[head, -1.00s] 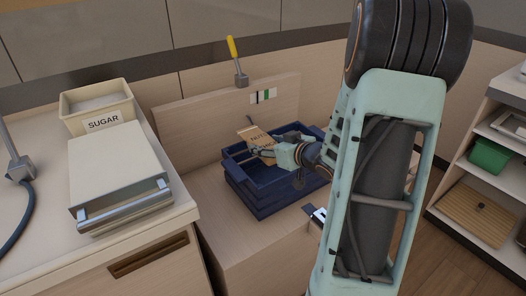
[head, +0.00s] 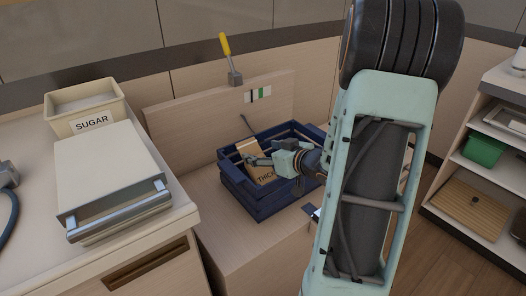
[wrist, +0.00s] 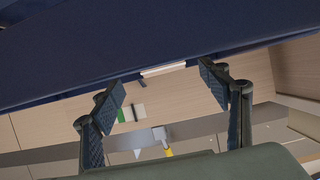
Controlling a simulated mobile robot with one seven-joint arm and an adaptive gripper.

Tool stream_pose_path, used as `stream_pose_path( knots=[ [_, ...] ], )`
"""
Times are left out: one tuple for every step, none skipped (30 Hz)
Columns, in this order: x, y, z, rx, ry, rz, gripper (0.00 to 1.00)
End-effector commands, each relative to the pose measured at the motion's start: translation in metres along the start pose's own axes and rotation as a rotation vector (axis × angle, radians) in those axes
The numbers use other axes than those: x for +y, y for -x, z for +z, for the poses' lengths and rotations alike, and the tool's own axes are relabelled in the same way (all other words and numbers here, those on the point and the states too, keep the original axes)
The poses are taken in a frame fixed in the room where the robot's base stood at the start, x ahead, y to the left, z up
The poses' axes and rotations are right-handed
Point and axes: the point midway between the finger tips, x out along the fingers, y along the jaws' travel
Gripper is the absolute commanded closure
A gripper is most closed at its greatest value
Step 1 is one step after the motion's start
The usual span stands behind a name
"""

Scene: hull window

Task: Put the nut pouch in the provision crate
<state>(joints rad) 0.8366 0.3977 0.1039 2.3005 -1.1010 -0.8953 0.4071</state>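The tan nut pouch (head: 264,176) stands tilted inside the dark blue provision crate (head: 261,205) in the head view. Its lettering is partly covered, and its lower end is hidden by the crate's front wall. My gripper (head: 254,161) is over the crate, right against the pouch and partly in front of it. In the wrist view my gripper (wrist: 163,97) has its two fingers wide apart, with no pouch seen between them. The crate's dark blue side (wrist: 130,45) fills the top of that view. Whether a finger still touches the pouch I cannot tell.
A sugar bin (head: 86,108) and a cream drawer-like box (head: 112,175) stand on the left counter. A lever with a yellow handle (head: 225,45) rises behind the crate. A shelf with a green box (head: 484,150) is at the right.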

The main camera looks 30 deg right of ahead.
Motion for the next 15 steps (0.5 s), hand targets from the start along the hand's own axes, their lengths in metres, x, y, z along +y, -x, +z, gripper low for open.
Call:
stream_pose_path(
  knots=[
    [0.000, 0.000, 0.000, 0.000, 0.000, 0.000, 0.29],
    [0.000, 0.000, 0.000, 0.000, 0.000, 0.000, 0.29],
    [0.000, 0.000, 0.000, 0.000, 0.000, 0.000, 0.29],
    [0.000, 0.000, 0.000, 0.000, 0.000, 0.000, 0.29],
    [0.000, 0.000, 0.000, 0.000, 0.000, 0.000, 0.29],
    [0.000, 0.000, 0.000, 0.000, 0.000, 0.000, 0.29],
    [0.000, 0.000, -0.001, 0.000, 0.000, 0.000, 0.29],
    [0.000, 0.000, -0.001, 0.001, 0.000, 0.000, 0.29],
    [0.000, 0.001, -0.003, 0.001, 0.000, 0.000, 0.29],
    [0.000, 0.002, -0.005, 0.001, 0.000, 0.001, 0.29],
    [0.000, 0.004, -0.008, 0.001, 0.000, 0.001, 0.29],
    [0.001, 0.009, -0.007, 0.000, -0.001, 0.003, 0.29],
    [0.001, 0.014, -0.007, -0.001, -0.002, 0.004, 0.29],
    [0.001, 0.019, -0.007, 0.000, -0.002, 0.003, 0.29],
    [0.001, 0.027, -0.008, 0.000, -0.002, 0.003, 0.29]
  ],
)
